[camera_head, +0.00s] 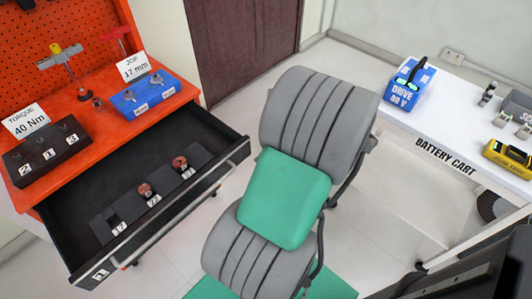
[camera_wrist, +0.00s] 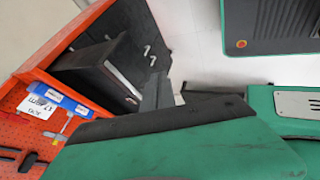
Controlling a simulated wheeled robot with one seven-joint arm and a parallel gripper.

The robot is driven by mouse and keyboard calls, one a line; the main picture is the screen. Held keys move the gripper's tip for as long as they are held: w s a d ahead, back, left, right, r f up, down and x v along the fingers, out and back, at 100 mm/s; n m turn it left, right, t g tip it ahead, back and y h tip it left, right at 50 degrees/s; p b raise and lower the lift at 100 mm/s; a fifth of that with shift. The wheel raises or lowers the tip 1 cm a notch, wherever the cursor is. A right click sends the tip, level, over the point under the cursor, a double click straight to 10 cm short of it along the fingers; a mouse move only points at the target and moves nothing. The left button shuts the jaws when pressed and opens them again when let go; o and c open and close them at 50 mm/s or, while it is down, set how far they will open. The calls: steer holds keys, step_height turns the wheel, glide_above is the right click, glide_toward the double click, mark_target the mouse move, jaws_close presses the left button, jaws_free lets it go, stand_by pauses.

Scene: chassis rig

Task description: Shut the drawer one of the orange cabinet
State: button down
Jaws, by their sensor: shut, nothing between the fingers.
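The orange cabinet (camera_head: 78,83) stands at the left of the head view and also shows in the wrist view (camera_wrist: 30,70). Its black drawer one (camera_head: 105,270), labelled 1 on the front, is pulled well out, with its inside exposed. The open drawer also shows in the wrist view (camera_wrist: 127,57), where its far parts are partly hidden. My gripper (camera_wrist: 158,88) shows as grey fingers, shut and empty, close beside the drawer in that view. Whether it touches the drawer I cannot tell. I cannot make out the gripper in the head view.
The drawer holds a black insert (camera_head: 110,222) with red-topped parts. A black torque box (camera_head: 45,150) and a blue box (camera_head: 140,97) stand on the cabinet top. A white battery cart (camera_head: 415,135) stands at the right. Pale floor shows between cabinet and cart.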

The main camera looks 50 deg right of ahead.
steer(key=w+f, duration=0.1)
steer(key=w, duration=0.1)
steer(key=w+a+f, duration=0.1)
steer(key=w, duration=0.1)
steer(key=w+a+f, duration=0.1)
steer(key=w+f, duration=0.1)
steer(key=shift+w, duration=0.2)
